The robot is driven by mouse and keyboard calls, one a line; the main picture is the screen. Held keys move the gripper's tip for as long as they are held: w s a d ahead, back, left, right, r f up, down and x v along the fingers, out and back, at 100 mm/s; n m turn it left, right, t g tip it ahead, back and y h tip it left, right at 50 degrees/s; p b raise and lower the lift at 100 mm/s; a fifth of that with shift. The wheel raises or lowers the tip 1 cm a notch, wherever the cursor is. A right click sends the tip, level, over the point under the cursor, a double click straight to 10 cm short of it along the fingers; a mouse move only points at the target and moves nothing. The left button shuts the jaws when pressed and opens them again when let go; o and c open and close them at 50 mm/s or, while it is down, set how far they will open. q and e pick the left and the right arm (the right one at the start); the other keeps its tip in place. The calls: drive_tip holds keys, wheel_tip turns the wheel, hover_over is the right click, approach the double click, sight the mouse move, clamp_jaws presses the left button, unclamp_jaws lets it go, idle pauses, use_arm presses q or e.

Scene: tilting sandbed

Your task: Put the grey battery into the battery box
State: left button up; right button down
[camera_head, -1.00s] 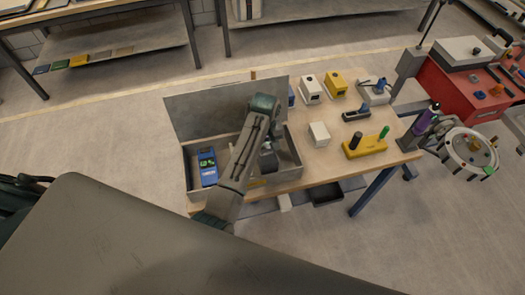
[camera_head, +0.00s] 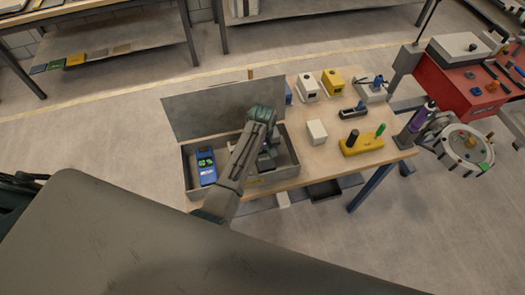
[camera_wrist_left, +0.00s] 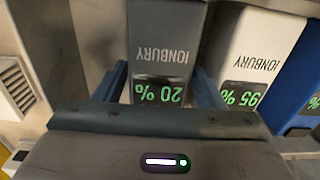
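The battery box (camera_head: 172,105) is an open grey metal box with a raised lid on the near left of the table. The grey battery (camera_wrist_left: 165,40) reads 20 % in the left wrist view. My left gripper (camera_wrist_left: 160,78) has a finger against each side of it and looks shut on it; that gripper (camera_head: 268,158) shows over the box's right part in the head view. A white battery (camera_wrist_left: 258,45), reading 95 %, and a blue battery (camera_wrist_left: 304,95) stand beside the grey one. The blue battery (camera_head: 206,167) is at the box's left; my arm hides the middle. My right gripper is not in view.
On the wooden table (camera_head: 290,115) right of the box are a white block (camera_head: 316,131), a yellow base with black and green pegs (camera_head: 362,143), and white and yellow devices (camera_head: 333,82) at the back.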

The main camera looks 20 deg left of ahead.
use_arm(q)
drive_tip(key=shift+w+r, duration=0.1)
drive_tip(key=shift+r, duration=0.35)
wheel_tip(320, 180, up, 11)
drive_tip(key=b, duration=0.3)
drive_tip(key=shift+r, duration=0.15)
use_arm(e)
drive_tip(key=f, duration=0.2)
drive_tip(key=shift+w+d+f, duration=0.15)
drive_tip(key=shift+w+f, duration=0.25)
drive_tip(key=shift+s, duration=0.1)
